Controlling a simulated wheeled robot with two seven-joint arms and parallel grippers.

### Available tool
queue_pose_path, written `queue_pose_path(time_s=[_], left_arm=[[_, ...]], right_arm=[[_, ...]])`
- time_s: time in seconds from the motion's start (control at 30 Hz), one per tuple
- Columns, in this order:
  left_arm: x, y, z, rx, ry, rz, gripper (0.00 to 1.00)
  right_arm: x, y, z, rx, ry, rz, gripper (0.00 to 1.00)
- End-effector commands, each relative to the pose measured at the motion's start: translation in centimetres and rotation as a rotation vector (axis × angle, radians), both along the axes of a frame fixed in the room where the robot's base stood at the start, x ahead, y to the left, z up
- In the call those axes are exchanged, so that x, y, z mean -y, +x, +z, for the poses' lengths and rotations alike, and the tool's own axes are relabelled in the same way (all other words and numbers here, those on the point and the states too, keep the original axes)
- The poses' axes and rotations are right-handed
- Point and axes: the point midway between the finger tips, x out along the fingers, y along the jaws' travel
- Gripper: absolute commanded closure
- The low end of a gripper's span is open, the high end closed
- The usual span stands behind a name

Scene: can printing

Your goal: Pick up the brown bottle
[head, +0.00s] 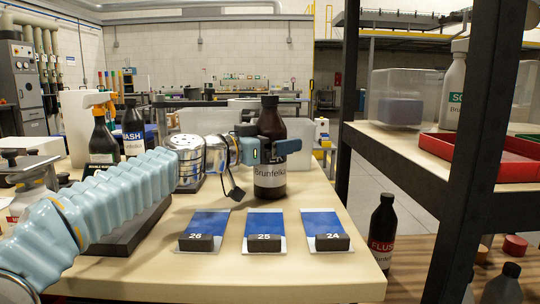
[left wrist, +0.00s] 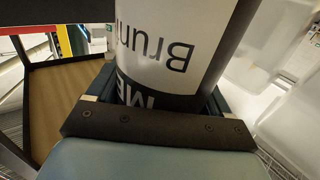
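The brown bottle (head: 269,182) stands upright on the light table, behind the row of blue plates, with a white label reading "Brunfelka". My left gripper (head: 268,148) reaches in from the left, with its fingers around the bottle's upper body. In the left wrist view the bottle (left wrist: 165,50) fills the space between the fingers of my left gripper (left wrist: 160,95), close to both sides. Whether the fingers press on it cannot be told. The bottle's base appears to rest on the table. My right gripper is not in view.
Blue plates with black blocks numbered 26 (head: 207,222), 25 (head: 265,222) and 24 (head: 324,222) lie in front. A black post (head: 480,150) and a shelf with a red tray (head: 455,170) are right. A dark bottle (head: 383,235) stands lower right.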

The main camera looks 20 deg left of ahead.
Motion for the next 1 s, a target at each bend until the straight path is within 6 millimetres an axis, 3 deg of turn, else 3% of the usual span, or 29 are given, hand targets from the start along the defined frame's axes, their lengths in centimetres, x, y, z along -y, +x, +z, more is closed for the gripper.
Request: queue_pose_path(time_s=[0.03,0.27,0.53,0.7,1.0], left_arm=[[0.0,0.0,0.0,0.000,0.000,0.000,0.46],[0.0,-0.1,0.2,0.002,0.000,0.000,0.79],[0.0,-0.1,0.3,0.003,-0.001,0.000,0.79],[0.0,-0.1,1.6,0.004,-0.001,0.001,0.79],[-3.1,-4.1,1.0,0.004,0.001,0.003,0.79]], right_arm=[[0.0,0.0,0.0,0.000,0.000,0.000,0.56],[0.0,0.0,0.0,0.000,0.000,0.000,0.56],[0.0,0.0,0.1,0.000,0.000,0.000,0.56],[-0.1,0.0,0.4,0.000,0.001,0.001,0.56],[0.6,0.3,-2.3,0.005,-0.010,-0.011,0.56]])
